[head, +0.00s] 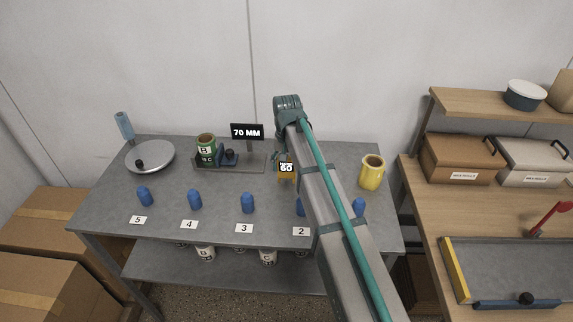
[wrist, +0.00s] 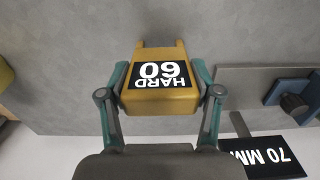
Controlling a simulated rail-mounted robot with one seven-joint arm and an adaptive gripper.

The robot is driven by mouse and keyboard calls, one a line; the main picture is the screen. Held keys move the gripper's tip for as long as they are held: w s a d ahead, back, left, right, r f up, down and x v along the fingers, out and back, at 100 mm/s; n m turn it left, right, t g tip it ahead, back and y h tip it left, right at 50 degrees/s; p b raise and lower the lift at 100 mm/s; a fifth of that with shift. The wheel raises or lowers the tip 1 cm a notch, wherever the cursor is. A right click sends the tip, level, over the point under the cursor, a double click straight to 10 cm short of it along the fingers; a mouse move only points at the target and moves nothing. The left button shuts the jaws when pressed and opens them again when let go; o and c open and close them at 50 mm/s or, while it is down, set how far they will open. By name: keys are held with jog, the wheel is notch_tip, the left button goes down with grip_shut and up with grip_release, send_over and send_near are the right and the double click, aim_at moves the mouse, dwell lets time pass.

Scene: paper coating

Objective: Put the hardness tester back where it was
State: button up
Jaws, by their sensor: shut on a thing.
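The hardness tester (wrist: 158,100) is a yellow block with a black label reading "HARD 60". In the wrist view my gripper (wrist: 160,80) has its green fingers on both sides of it, shut on it. In the head view the tester (head: 286,169) shows just left of my arm, over the grey table (head: 340,160). Whether it touches the tabletop, I cannot tell.
A yellow mug (head: 372,172) is to the right. Several blue pegs (head: 247,203) line the front. A round plate (head: 150,157) is at far left.

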jog(key=o, duration=1.2)
notch_tip(320, 180, up, 12)
jog(key=shift+r+b, duration=0.2)
jog(key=shift+b, duration=1.05)
